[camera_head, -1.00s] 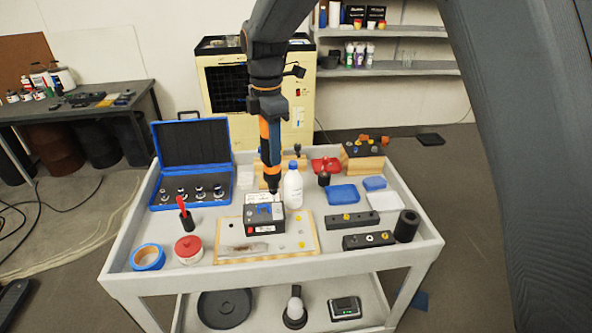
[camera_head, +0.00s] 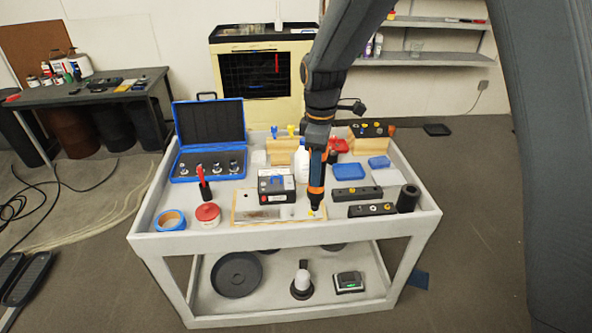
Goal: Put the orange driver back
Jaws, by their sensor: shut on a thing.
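My gripper (camera_head: 318,143) is shut on the orange driver (camera_head: 316,188), which hangs upright below it. The driver has an orange and dark body with a black lower end. That black end is over the right part of the wooden-edged board (camera_head: 236,212), close to a small yellow piece (camera_head: 312,213); I cannot tell whether they touch. A wooden stand (camera_head: 281,152) with small blue and yellow tops above it is at the back of the cart. Another wooden stand (camera_head: 370,144) with a black top and small coloured pieces is at the back right. My arm partly hides the area between them.
The grey cart (camera_head: 300,239) has a raised rim. A black-and-white box (camera_head: 276,188) and white bottle (camera_head: 302,160) stand left of the driver. Black blocks (camera_head: 357,194) and a black cylinder (camera_head: 408,198) are right. An open blue case (camera_head: 210,135) is back left.

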